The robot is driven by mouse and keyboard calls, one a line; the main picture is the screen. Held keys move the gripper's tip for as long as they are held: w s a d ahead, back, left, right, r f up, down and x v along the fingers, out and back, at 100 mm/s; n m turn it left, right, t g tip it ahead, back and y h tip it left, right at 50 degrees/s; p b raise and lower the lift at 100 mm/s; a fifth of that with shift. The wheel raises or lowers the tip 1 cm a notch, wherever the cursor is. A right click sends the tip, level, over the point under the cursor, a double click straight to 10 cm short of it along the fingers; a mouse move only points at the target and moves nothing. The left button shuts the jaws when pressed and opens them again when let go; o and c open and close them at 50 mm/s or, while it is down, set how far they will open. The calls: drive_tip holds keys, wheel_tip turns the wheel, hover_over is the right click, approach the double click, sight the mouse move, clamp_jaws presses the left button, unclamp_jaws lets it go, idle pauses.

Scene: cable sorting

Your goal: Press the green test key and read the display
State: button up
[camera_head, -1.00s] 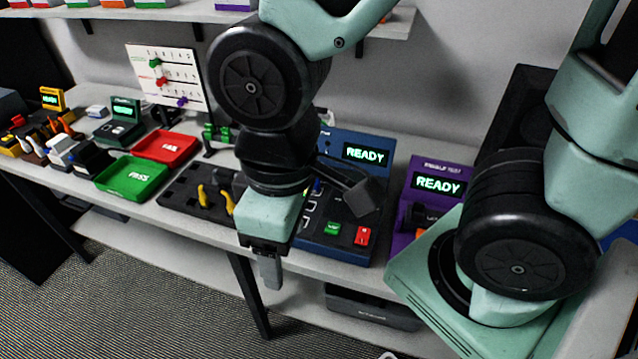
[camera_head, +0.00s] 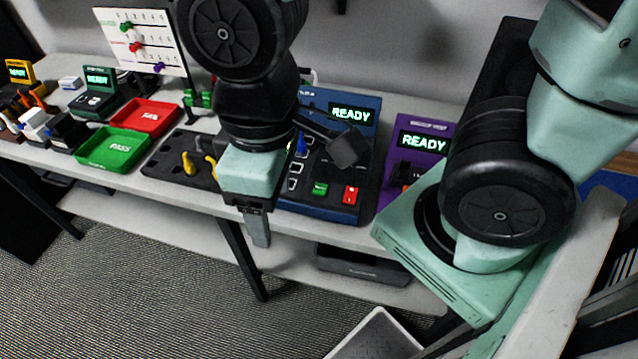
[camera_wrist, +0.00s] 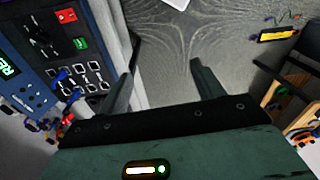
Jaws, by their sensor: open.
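The blue tester (camera_head: 366,148) stands on the bench, its lit display (camera_head: 352,113) reading READY. The green key (camera_head: 320,189) is on its sloping front, beside a red key (camera_head: 350,195). The wrist view shows the green key (camera_wrist: 80,43) and red key (camera_wrist: 66,15) at upper left, with part of the display (camera_wrist: 8,68). My gripper (camera_head: 258,238) points down at the bench's front edge, left of the green key and apart from it. In the wrist view, my gripper (camera_wrist: 165,68) has spread, empty fingers over the floor.
A purple tester (camera_head: 424,139), also reading READY, is right of the blue one. Left are a dark holder (camera_head: 165,160) with yellow-handled tools, a green PASS tray (camera_head: 112,150) and a red FAIL tray (camera_head: 146,117). Floor is open before the bench.

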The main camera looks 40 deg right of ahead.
clamp_jaws()
idle(0.3)
idle(1.6)
